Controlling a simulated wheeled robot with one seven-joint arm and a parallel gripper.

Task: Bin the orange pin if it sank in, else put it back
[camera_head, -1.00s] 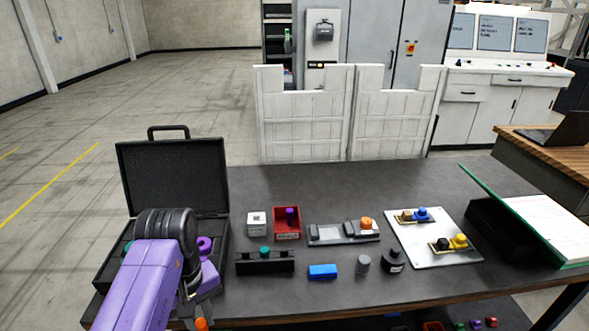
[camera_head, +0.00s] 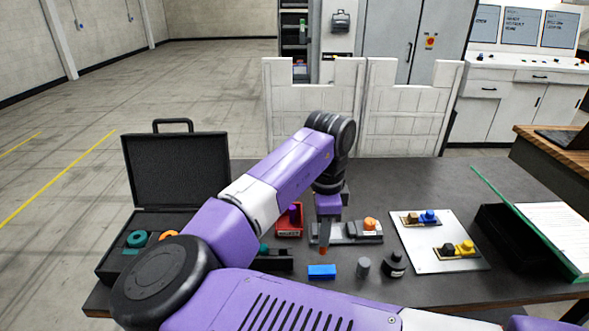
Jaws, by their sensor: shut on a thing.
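My gripper (camera_head: 324,243) points down over the left part of a grey fixture (camera_head: 350,238) on the dark table. It is shut on the orange pin (camera_head: 323,251), whose small orange end shows below the fingers. I cannot tell whether the pin touches the fixture or hangs just in front of it. Another orange round piece (camera_head: 369,224) sits on the right part of the fixture. A red bin (camera_head: 290,232) stands left of the gripper with a purple piece in it, partly hidden by my arm.
An open black case (camera_head: 178,170) with teal and orange pieces stands at the left. A black holder (camera_head: 275,262), a blue block (camera_head: 322,271), a grey cylinder (camera_head: 363,267) and a black bottle (camera_head: 395,264) lie in front. A white plate (camera_head: 430,230) with coloured pieces is at the right.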

